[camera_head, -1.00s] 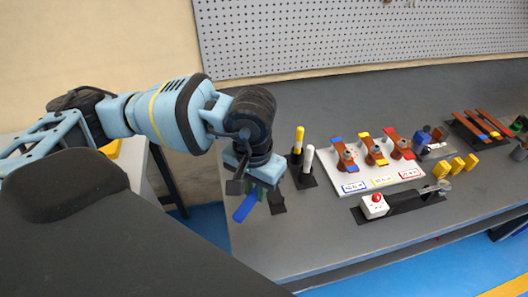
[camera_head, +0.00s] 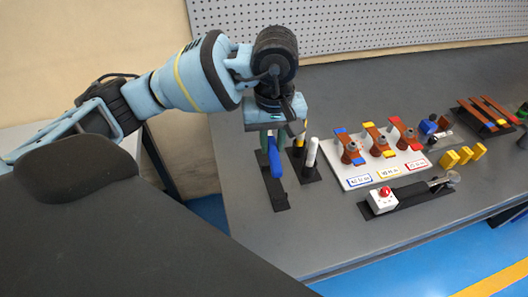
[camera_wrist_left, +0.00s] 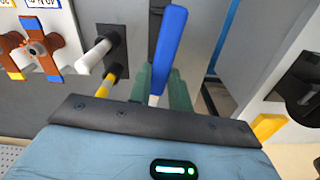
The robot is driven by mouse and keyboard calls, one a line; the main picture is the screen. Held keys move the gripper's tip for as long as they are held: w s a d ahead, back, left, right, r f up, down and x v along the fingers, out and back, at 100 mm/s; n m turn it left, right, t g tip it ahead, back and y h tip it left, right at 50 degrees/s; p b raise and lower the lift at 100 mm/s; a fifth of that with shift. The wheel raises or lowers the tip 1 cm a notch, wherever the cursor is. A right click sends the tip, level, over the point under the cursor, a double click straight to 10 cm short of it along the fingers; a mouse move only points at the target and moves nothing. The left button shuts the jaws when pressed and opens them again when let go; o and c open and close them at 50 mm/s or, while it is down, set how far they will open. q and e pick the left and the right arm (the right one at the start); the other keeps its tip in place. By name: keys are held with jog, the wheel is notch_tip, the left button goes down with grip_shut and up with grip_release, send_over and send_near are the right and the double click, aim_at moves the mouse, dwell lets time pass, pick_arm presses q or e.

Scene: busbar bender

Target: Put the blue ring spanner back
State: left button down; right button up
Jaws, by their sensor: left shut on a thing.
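My left gripper (camera_head: 270,138) is shut on the blue ring spanner (camera_head: 275,160) near the left end of the bench. The spanner's blue handle hangs down toward the viewer in the head view. In the left wrist view the blue handle (camera_wrist_left: 168,42) rises from between the green fingers (camera_wrist_left: 159,88). Its ring end is hidden. A flat black holder strip (camera_head: 278,196) lies on the bench below and behind the spanner. I cannot tell whether they touch. My right gripper is not in view.
Right beside the gripper stands a black base with a white-handled tool (camera_head: 311,153) and a yellow-handled one, the latter partly hidden. A white board (camera_head: 356,181) with coloured levers and a red-button box (camera_head: 382,201) lie further right. The bench front is clear.

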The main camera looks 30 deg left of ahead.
pick_arm(q)
jog(key=shift+w+a+r+n, duration=0.1)
jog(key=shift+w+r+n, duration=0.35)
jog(key=shift+n, duration=0.45)
jog(key=shift+f, duration=5.1)
jog(key=shift+f, duration=0.3)
jog(key=c, duration=1.3)
grip_release()
notch_tip(320, 180, up, 13)
jog(key=shift+f, duration=0.15)
